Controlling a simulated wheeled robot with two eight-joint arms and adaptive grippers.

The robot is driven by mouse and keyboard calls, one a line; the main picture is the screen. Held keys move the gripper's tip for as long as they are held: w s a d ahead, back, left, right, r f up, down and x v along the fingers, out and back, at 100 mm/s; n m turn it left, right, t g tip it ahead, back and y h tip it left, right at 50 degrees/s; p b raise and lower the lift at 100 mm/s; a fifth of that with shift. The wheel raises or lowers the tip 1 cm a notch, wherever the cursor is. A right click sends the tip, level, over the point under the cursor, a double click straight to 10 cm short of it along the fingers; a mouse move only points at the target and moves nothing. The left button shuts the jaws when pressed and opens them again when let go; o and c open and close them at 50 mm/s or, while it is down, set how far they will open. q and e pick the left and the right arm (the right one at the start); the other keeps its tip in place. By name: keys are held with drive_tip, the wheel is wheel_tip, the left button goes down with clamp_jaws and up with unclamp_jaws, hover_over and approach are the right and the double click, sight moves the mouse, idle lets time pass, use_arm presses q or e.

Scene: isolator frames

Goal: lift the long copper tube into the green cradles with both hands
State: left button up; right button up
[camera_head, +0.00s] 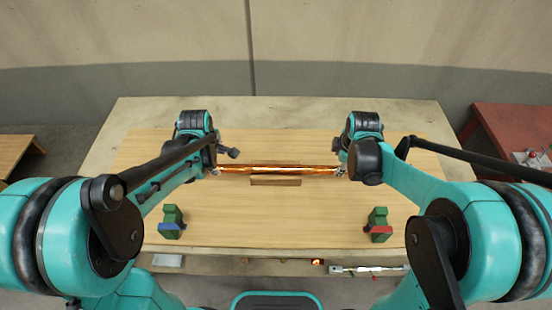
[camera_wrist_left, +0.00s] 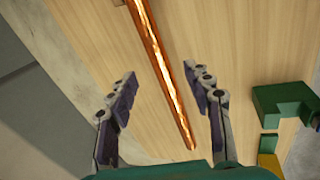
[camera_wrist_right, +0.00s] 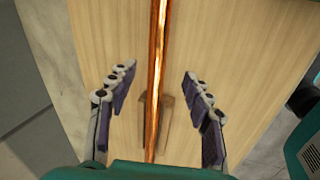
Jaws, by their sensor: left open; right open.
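The long copper tube (camera_head: 280,169) lies left to right across the middle of the wooden board. My left gripper (camera_head: 216,165) is at its left end; in the left wrist view the tube (camera_wrist_left: 160,60) runs between the open jaws (camera_wrist_left: 165,100), its end showing near the palm. My right gripper (camera_head: 341,166) is at its right end; in the right wrist view the tube (camera_wrist_right: 155,80) passes between the open jaws (camera_wrist_right: 155,88). Two green cradles stand nearer me, one left with a blue band (camera_head: 172,218) and one right with a red and blue band (camera_head: 378,222). Both are empty.
A low wooden block (camera_head: 275,182) sits by the tube's middle. The board (camera_head: 280,220) is clear between the cradles. Small items, including a metallic tool (camera_head: 370,269), lie along the front ledge. A red table (camera_head: 510,130) stands at the right.

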sight(223, 167)
use_arm(q)
drive_tip(key=shift+w+a+f+n, duration=0.1)
drive_tip(key=shift+w+f+n, duration=0.25)
drive_tip(key=shift+n, duration=0.35)
use_arm(e)
drive_tip(key=shift+w+f+n, duration=0.25)
drive_tip(key=shift+w+n, duration=0.15)
drive_tip(key=shift+n, duration=0.4)
use_arm(q)
drive_tip(key=shift+x, duration=3.8)
use_arm(e)
drive_tip(key=shift+x, duration=3.95)
use_arm(q)
drive_tip(key=shift+c, duration=0.3)
use_arm(e)
drive_tip(key=shift+s, duration=0.1)
drive_tip(key=shift+c, duration=0.3)
use_arm(q)
clamp_jaws()
use_arm(e)
clamp_jaws()
